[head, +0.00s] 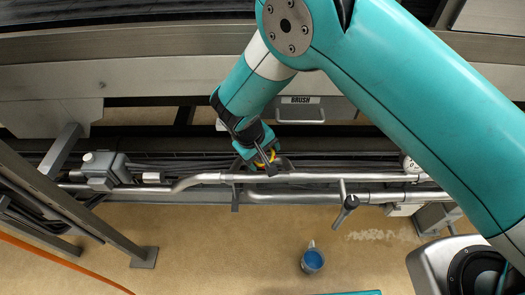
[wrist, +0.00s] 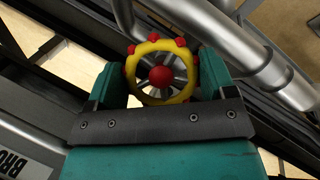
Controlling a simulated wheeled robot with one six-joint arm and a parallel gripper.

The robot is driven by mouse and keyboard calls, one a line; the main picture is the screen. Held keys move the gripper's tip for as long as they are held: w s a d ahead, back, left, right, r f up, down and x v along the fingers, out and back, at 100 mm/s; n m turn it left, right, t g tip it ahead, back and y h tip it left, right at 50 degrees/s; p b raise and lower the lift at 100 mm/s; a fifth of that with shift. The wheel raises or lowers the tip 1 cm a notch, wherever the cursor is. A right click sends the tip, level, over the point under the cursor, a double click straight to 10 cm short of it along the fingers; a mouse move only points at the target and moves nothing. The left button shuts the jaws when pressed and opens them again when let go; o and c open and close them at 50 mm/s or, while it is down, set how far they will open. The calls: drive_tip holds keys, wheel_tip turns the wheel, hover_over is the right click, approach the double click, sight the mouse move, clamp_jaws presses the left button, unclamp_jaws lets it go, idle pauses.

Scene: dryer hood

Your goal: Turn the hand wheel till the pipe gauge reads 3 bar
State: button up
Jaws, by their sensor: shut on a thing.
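The hand wheel (wrist: 131,68) is a yellow ring with red knobs on its rim and a red hub. In the wrist view it sits between the two fingers of my gripper (wrist: 160,78), which is shut on it. In the head view my gripper (head: 262,156) reaches down to the pipes, and only a bit of the yellow wheel (head: 270,157) shows beside it. A round white dial, likely the pipe gauge (head: 408,164), shows at the edge of my arm, partly covered. Its reading cannot be made out.
Silver pipes (head: 330,178) run across behind and beside the wheel. A lever with a dark grip (head: 348,203) sticks out from the lower pipe.

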drive_tip(key=shift+n+t+h, duration=0.3)
drive_tip(key=shift+n+h, duration=0.1)
drive_tip(key=shift+n, duration=0.6)
drive_tip(key=o, duration=0.9)
drive_tip(key=p+v, duration=0.1)
drive_tip(key=v, duration=1.6)
drive_tip(key=shift+s+a+r, duration=0.15)
